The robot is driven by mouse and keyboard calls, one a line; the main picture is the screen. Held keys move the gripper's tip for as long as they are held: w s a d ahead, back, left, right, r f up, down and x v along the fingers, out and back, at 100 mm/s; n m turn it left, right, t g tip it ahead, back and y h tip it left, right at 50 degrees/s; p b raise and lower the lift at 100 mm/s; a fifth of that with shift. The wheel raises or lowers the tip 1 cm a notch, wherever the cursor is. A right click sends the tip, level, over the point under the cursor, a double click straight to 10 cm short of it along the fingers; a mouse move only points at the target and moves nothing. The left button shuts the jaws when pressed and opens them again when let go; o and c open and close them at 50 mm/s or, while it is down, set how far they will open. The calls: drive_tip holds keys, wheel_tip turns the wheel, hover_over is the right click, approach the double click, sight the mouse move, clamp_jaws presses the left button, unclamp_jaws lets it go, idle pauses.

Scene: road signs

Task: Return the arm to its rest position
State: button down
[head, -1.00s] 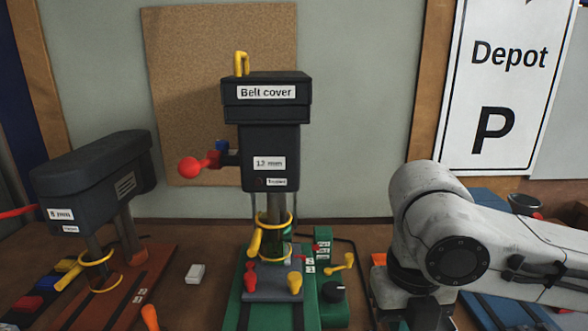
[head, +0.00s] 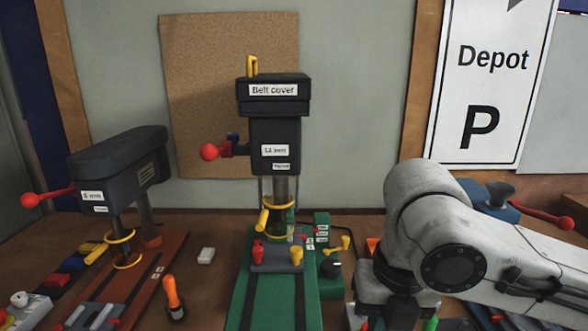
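My arm shows as white-grey links at the right of the head view, bent at a joint with a round dark cap. Its end, my gripper, is not clearly visible; dark parts hang below the elbow, and I cannot make out fingertips. No held object shows. The arm stands to the right of the green-based drill press (head: 275,140), with its "Belt cover" label (head: 273,90) and "12 mm" label, and seems apart from it in the picture.
A second drill press (head: 120,170) on a brown base stands left. A blue machine part with a red lever (head: 540,213) is behind my arm. A Depot sign (head: 492,80) is on the wall.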

drive_tip(key=w+a+r+m+t+y, duration=0.2)
drive_tip(key=a+m+y, duration=0.1)
drive_tip(key=a+m, duration=0.15)
drive_tip(key=w+a+r+m+t+y, duration=0.1)
drive_tip(key=a+r+m+t+y, duration=0.1)
drive_tip(key=a+m+y, duration=0.3)
drive_tip(key=s+d+f+m+t+h, duration=0.1)
drive_tip(key=s+d+f+m+h, duration=0.15)
drive_tip(key=d+f+m, duration=0.55)
drive_tip(key=s+d+f+m+t+h, duration=0.2)
drive_tip(key=s+d+f+m, duration=0.15)
drive_tip(key=f+m, duration=0.8)
drive_tip(key=s+d+f+m+g+h, duration=0.3)
drive_tip(key=s+d+f+m+h, duration=0.3)
drive_tip(key=s+d+f, duration=0.6)
drive_tip(key=s+d+f+m+g+y, duration=0.1)
drive_tip(key=s+f+g, duration=0.2)
drive_tip(key=s, duration=0.7)
drive_tip(key=shift+s+d+f+g, duration=0.25)
drive_tip(key=shift+d+f+g, duration=0.05)
drive_tip(key=shift+f, duration=0.3)
drive_tip(key=shift+y, duration=0.25)
